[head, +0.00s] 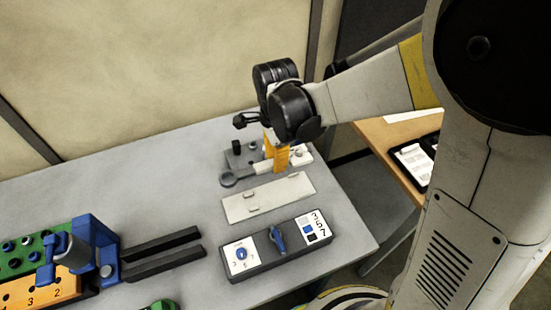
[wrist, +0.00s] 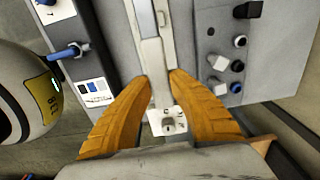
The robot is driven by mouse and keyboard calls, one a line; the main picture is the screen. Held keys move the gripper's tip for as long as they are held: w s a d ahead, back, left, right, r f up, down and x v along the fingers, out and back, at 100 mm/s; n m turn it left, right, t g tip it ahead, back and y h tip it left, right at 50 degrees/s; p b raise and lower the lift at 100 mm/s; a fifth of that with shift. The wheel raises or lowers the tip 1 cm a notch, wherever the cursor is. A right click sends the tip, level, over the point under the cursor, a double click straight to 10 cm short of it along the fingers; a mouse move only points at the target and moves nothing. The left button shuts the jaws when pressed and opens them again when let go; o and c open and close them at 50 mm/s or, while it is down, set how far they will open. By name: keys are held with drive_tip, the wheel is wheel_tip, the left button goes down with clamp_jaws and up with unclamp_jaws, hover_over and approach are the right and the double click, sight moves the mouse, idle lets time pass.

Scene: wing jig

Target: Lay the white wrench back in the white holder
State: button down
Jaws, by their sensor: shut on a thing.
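My gripper (head: 277,158) points down over the table with its orange fingers shut on the white wrench (head: 264,168). In the head view the wrench lies across the fingers, with a grey ring end at its left. In the wrist view the pale shaft (wrist: 160,84) runs between the fingertips (wrist: 159,76). The white holder (head: 265,200), a flat plate with small raised brackets, lies on the table just in front of the wrench. Its edge and a bracket also show in the wrist view (wrist: 144,16). I cannot tell how high the wrench is above the table.
A grey block with black knobs (head: 238,152) stands just behind the wrench. A dark switch panel (head: 262,262) with a blue lever lies in front of the holder. A green, orange and blue jig (head: 60,262) with dark rails is at the left. The table's right edge is close.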

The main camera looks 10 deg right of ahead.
drive_tip(key=b, duration=0.3)
hover_over(277, 193)
wheel_tip(277, 193, down, 6)
drive_tip(key=shift+s+a+f, duration=0.1)
drive_tip(key=shift+s+f, duration=0.05)
drive_tip(key=shift+f, duration=0.35)
drive_tip(key=shift+f+b, duration=0.35)
drive_tip(key=shift+b, duration=0.2)
wheel_tip(277, 193, down, 5)
drive_tip(key=b, duration=0.3)
drive_tip(key=shift+r, duration=0.15)
drive_tip(key=shift+b, duration=0.35)
